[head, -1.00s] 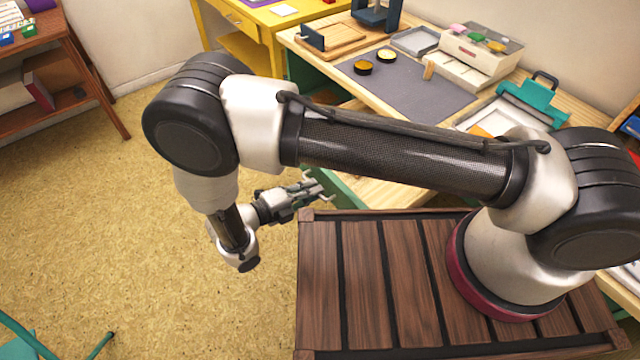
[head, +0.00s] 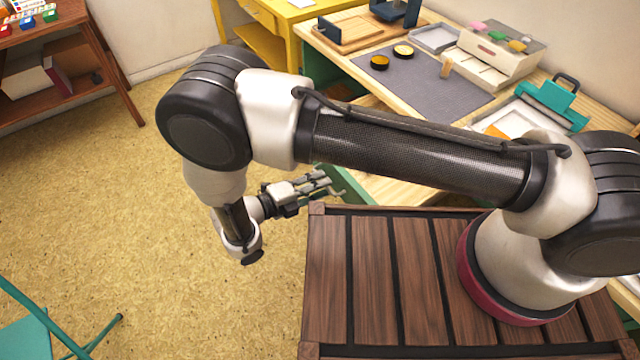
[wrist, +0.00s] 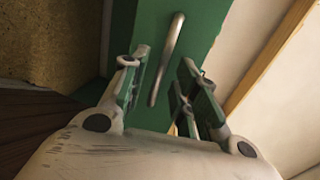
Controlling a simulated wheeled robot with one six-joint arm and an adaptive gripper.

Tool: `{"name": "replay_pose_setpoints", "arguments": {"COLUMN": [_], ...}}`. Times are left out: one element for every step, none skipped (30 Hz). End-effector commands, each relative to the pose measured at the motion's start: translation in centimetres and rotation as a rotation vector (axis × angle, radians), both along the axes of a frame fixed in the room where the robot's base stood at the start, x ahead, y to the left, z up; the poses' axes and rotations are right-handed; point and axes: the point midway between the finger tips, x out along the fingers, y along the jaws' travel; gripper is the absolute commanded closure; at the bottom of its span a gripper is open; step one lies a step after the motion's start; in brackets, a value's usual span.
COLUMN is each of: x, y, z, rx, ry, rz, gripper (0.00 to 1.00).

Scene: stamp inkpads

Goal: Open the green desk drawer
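The green drawer front (head: 345,187) shows in the head view just beyond my gripper (head: 335,186), partly hidden by my arm. In the wrist view the green front (wrist: 205,30) fills the upper middle and carries a slim metal bar handle (wrist: 166,58). My gripper (wrist: 161,72) is open, with one finger left of the handle and the others right of it. The handle appears between the fingers, with a gap on both sides. I cannot tell whether the fingertips reach past the bar or how far the drawer stands out.
A teal chair (head: 60,325) stands at lower left. A brown shelf (head: 95,50) is at upper left. Floor left of my arm is clear.

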Motion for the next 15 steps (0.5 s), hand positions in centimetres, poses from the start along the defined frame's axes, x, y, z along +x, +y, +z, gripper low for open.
{"name": "replay_pose_setpoints", "arguments": {"x": [-0.5, -0.9, -1.3, -1.7, -2.2, -2.7, -3.1, -3.5, -4.0, -4.3, -4.7, -5.1, -5.3, -5.6, -5.8], "y": [0.7, 1.2, 1.9, 2.4, 3.0, 3.7, 4.3, 4.8, 5.5, 5.9, 6.4, 6.9, 7.3, 7.6, 8.0], "z": [0.1, 0.2, 0.4, 0.6, 0.7, 0.9, 1.0, 1.1, 1.3, 1.4, 1.5, 1.7, 1.8, 1.9, 2.0], "rx": [0.003, 0.003, 0.003, 0.003, 0.004, 0.003, 0.004, 0.003, 0.003, 0.003, 0.003, 0.001, 0.002, 0.003, 0.002], "ry": [0.000, 0.001, 0.000, -0.001, 0.001, 0.000, 0.000, 0.000, 0.001, 0.000, 0.000, 0.001, 0.002, 0.001, 0.001], "rz": [0.003, 0.003, 0.004, 0.004, 0.004, 0.004, 0.003, 0.004, 0.004, 0.003, 0.003, 0.003, 0.003, 0.002, 0.001], "gripper": [0.70, 0.70, 0.70, 0.70, 0.70, 0.70, 0.70, 0.70, 0.70, 0.70, 0.70, 0.70, 0.70, 0.70, 0.70]}}
